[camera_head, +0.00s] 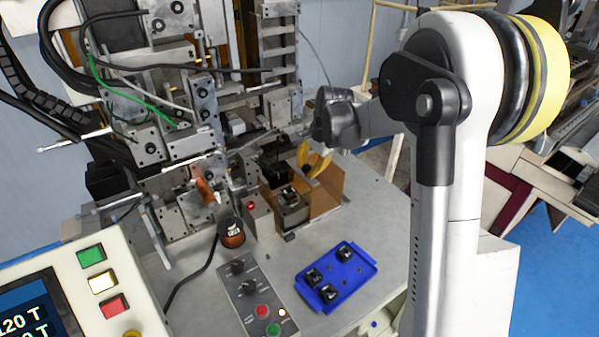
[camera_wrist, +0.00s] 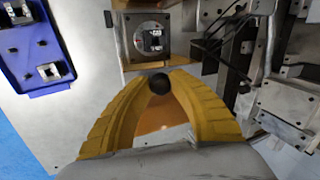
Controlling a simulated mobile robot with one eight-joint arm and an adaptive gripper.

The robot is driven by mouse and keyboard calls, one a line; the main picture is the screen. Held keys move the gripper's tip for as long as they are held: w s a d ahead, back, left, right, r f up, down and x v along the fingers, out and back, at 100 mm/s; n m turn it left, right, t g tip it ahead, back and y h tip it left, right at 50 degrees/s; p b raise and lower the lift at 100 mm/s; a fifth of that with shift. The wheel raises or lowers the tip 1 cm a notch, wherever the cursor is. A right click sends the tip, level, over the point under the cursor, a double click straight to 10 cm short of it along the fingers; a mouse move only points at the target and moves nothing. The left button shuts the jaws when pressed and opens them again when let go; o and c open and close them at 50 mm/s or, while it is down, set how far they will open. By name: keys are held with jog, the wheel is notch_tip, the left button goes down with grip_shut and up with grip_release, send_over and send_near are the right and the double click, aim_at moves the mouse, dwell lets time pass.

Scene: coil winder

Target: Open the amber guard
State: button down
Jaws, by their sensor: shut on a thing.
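The amber guard (camera_head: 325,193) is a see-through orange-brown cover standing beside a small metal fixture (camera_head: 290,199) on the machine table. Part of its amber panel (camera_wrist: 152,112) shows between my fingers in the wrist view. My gripper (camera_head: 310,163) has yellow ribbed fingers and is at the guard's upper edge. In the wrist view, my fingertips (camera_wrist: 160,80) are closed around a round black knob (camera_wrist: 159,84). How the knob joins the guard is hidden by the fingers. The fixture's round face (camera_wrist: 153,39) shows just beyond the fingertips.
A blue tray (camera_head: 368,268) with several black-and-silver parts lies on the table in front of the guard. A button panel (camera_head: 250,290) and a copper-coloured spool (camera_head: 231,233) stand to its left. Machine plates and cables rise behind and left.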

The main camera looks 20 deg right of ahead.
jog(key=c, duration=1.1)
grip_release()
jog(key=shift+c, duration=0.2)
jog(key=shift+r, duration=0.1)
jog(key=v, duration=1.2)
jog(key=s+a+f+n+t+b, duration=0.1)
jog(key=s+a+f+n+b, duration=0.2)
jog(key=s, duration=0.5)
jog(key=s+a+f+n+t+b, duration=0.1)
jog(key=s+a+f+n+b, duration=0.3)
jog(key=s+f+n+b, duration=0.2)
jog(key=s+a+f+n+t+h+b, duration=0.1)
jog(key=s+a+f+n+b, duration=0.3)
jog(key=s+f, duration=0.4)
jog(key=s+n+b, duration=0.1)
jog(key=s, duration=0.2)
jog(key=shift+t+b, duration=0.3)
jog(key=shift+b, duration=0.1)
